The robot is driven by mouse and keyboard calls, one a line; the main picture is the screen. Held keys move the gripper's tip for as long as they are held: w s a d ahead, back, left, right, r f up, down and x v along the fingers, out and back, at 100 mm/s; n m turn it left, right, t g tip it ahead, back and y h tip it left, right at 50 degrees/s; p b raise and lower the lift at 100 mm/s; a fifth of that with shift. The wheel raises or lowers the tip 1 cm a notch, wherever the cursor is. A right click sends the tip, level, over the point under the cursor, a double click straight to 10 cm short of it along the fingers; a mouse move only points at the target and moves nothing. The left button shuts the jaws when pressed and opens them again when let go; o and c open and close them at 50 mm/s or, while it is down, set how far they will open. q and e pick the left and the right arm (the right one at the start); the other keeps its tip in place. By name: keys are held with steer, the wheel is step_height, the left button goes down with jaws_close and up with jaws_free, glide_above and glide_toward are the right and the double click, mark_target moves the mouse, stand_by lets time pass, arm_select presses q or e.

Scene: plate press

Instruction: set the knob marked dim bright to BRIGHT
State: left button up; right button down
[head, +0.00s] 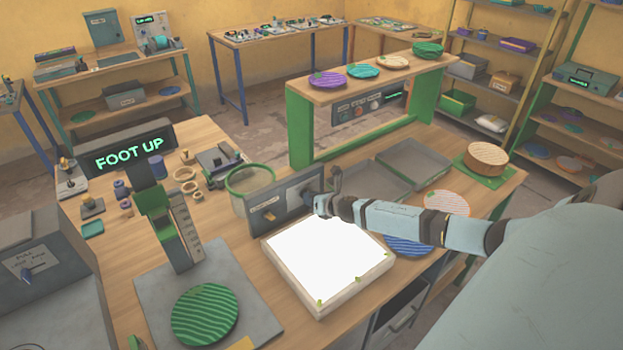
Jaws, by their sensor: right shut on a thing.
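The grey control panel (286,206) stands upright behind the light box (290,284), whose top glows plain white. My right gripper (318,200) reaches in from the right to the right part of the panel. It is shut on the dark knob (308,191), which it partly hides. The knob's pointer and the dim and bright marks are too small or covered to read. My left gripper is not in view.
A press stand with a green lever (160,222) and a green striped plate (205,314) are at the front left. A blue striped plate (410,246) lies under my right arm. A green-legged shelf (299,130) stands behind.

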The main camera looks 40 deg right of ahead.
steer(key=shift+w+d+r+m+y+b, duration=0.1)
steer(key=shift+r+m+y+b, duration=0.05)
steer(key=shift+m+y+b, duration=0.7)
steer(key=shift+m, duration=0.25)
steer(key=c, duration=1.1)
jaws_free()
steer(key=shift+c, duration=0.2)
steer(key=shift+w+f, duration=0.1)
steer(key=shift+f, duration=0.1)
steer(key=v, duration=0.4)
steer(key=b+v, duration=0.1)
steer(key=v, duration=0.3)
steer(key=b+v, duration=0.1)
steer(key=v, duration=0.3)
steer(key=shift+s+f, duration=0.15)
steer(key=shift+s, duration=0.25)
steer(key=shift+s+r, duration=0.3)
steer(key=shift+s, duration=0.3)
